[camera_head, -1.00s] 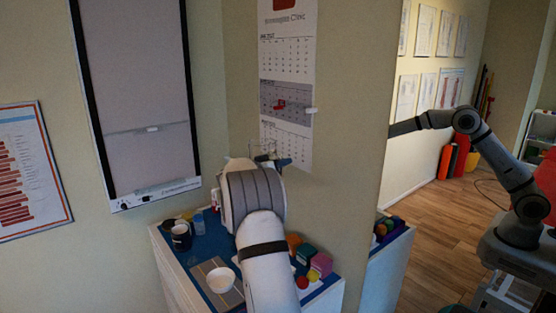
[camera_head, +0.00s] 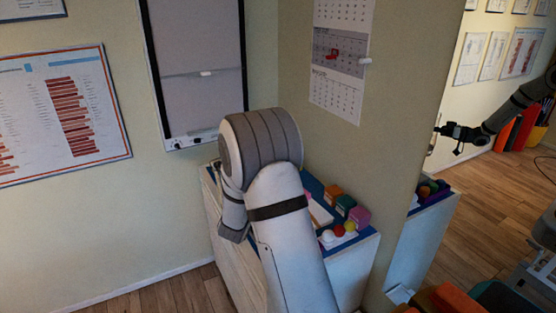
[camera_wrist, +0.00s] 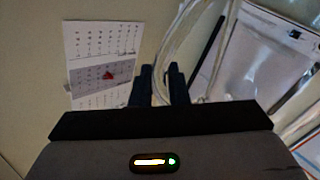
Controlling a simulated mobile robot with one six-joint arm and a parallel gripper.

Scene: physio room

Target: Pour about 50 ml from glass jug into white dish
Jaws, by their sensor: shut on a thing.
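In the wrist view my gripper (camera_wrist: 158,75) is shut on the clear glass jug. A curved glass part of the jug (camera_wrist: 167,50) runs up between and beyond the dark fingers. How much liquid the jug holds cannot be told. In the head view my arm hides the gripper and the jug. The white dish is not visible in either view now; my arm covers much of the cabinet top where it stood.
A cabinet (camera_head: 228,262) with a blue top stands against the wall. Coloured blocks (camera_head: 345,206) and small balls (camera_head: 339,231) lie at its right end. A mirror-like surface at right reflects the cabinet and an arm.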

